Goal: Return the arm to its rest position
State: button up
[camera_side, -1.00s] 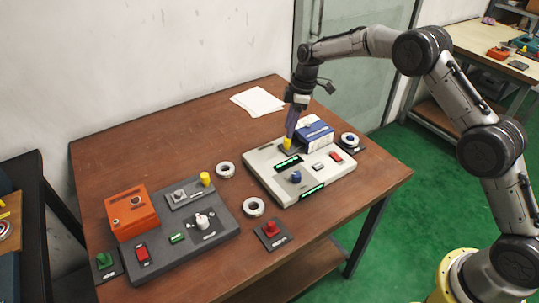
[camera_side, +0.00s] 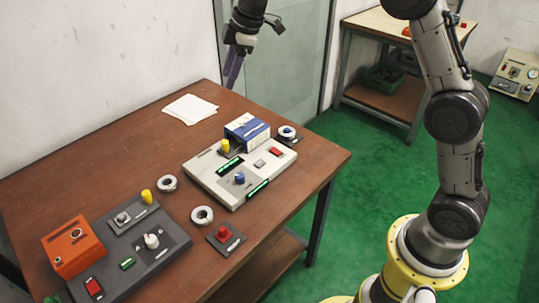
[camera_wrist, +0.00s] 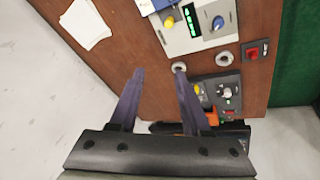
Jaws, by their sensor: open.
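My gripper (camera_side: 233,70) hangs in the air above the far edge of the table, with nothing in it. In the wrist view my gripper (camera_wrist: 159,74) shows two purple fingers spread apart, with wall and table seen between them. Two silver bearing rings, one on the left (camera_side: 167,183) and one nearer the front (camera_side: 202,215), lie flat on the brown table (camera_side: 120,145). A third ring (camera_side: 287,132) sits around a blue-topped part on a dark plate at the back right. My gripper touches none of them.
A light control panel (camera_side: 205,178) carries a yellow knob and a blue knob, with a blue-and-white box (camera_side: 247,130) behind. A dark panel (camera_side: 135,235), an orange box (camera_side: 72,247) and a red button (camera_side: 225,234) stand nearer. White paper (camera_side: 190,109) lies at the back.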

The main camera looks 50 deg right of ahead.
jog(key=s+r+m+t, duration=0.1)
jog(key=s+r, duration=0.3)
jog(key=s, duration=0.3)
jog(key=s+d+r+m, duration=0.1)
jog(key=s+r, duration=0.2)
jog(key=s, duration=0.4)
jog(key=s+r+m+t, duration=0.1)
jog(key=s+r, duration=0.3)
jog(key=s, duration=0.3)
jog(key=s+d+f+m+h, duration=0.1)
jog(key=s+f+m, duration=0.3)
jog(key=s, duration=0.5)
jog(key=s+d+f+m, duration=0.1)
jog(key=s+f+m, duration=0.4)
jog(key=s+f, duration=0.2)
jog(key=shift+s+d+f+h, duration=0.2)
jog(key=shift+s+h, duration=0.2)
jog(key=shift+s, duration=0.5)
